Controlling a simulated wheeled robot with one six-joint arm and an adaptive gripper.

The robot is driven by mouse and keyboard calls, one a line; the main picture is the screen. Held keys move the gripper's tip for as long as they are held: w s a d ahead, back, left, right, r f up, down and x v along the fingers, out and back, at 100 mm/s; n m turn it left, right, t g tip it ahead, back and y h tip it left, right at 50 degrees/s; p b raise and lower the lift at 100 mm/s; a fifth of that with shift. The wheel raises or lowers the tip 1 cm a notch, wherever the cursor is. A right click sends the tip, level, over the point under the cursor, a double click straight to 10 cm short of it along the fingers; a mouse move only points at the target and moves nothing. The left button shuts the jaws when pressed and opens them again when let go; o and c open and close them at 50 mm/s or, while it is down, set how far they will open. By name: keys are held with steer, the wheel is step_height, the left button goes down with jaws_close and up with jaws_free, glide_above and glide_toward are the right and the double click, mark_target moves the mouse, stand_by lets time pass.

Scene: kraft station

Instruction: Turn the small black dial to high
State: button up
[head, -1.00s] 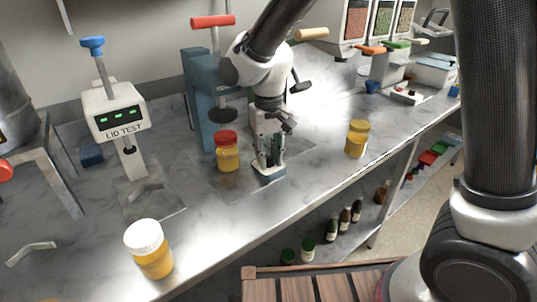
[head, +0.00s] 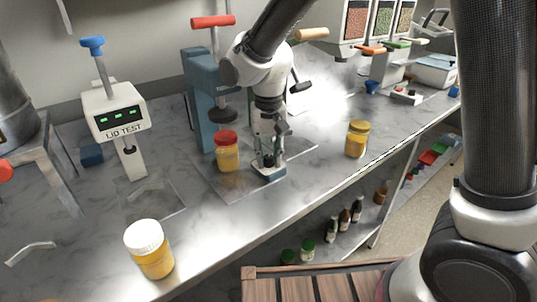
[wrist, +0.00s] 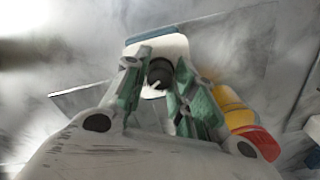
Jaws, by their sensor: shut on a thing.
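The small black dial (wrist: 159,73) sits on a small pale box (wrist: 174,47) with a blue-grey base, and a white pointer mark shows on the dial in the wrist view. In the head view the box (head: 270,173) stands on the counter, right of the red-lidded jar. My gripper (wrist: 160,80) points down over the box with its fingers on either side of the dial, shut on it. In the head view my gripper (head: 268,155) largely hides the dial. Any markings around the dial are not readable.
A yellow-lidded jar (head: 357,139) stands to the right, and a white-lidded jar (head: 149,249) at front left. The counter between the box and the front edge is clear.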

mark_target(268, 157)
steer(key=o, duration=1.1)
steer(key=shift+c, duration=0.2)
steer(key=shift+r, duration=0.1)
step_height(268, 157, up, 12)
